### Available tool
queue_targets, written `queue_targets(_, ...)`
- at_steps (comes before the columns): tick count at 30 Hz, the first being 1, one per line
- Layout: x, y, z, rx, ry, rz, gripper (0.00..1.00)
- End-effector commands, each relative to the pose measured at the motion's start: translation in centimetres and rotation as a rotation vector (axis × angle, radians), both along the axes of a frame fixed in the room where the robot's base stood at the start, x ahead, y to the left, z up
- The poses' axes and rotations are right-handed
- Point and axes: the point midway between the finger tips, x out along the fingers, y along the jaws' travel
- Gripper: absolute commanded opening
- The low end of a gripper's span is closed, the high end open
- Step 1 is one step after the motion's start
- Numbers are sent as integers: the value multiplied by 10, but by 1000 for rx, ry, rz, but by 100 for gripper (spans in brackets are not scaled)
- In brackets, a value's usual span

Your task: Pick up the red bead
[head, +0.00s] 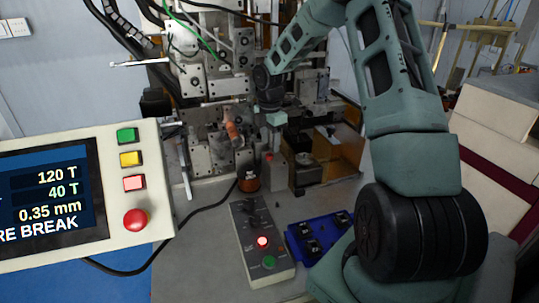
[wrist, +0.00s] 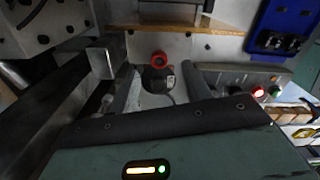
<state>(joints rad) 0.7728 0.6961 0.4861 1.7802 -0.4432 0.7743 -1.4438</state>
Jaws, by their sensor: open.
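The red bead (wrist: 159,57) shows in the wrist view as a small red ring with a dark centre, just beyond and between my fingertips. In the head view a small red spot, which looks like the bead (head: 269,156), sits at the top of a grey block below my gripper (head: 273,118). In the wrist view the two fingers of my gripper (wrist: 160,76) stand apart, one on each side, with a dark round part visible between them. My gripper is open and holds nothing. I cannot tell the exact gap between fingertips and bead.
The winding machine (head: 215,75) crowds closely around my gripper. A copper-coloured spool (head: 249,184) stands in front of the grey block. A button box (head: 258,240) and a blue tray (head: 300,252) with black parts lie nearer. A display panel (head: 125,240) stands left.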

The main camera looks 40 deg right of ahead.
Motion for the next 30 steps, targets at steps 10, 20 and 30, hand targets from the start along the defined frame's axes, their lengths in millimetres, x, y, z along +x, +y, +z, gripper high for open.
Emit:
queue_targets(10, 1, 1, -40, 3, 3, 0, 48)
queue_targets(20, 2, 1, -42, 1, 1, 0, 23)
queue_targets(30, 2, 1, -42, 1, 1, 0, 1)
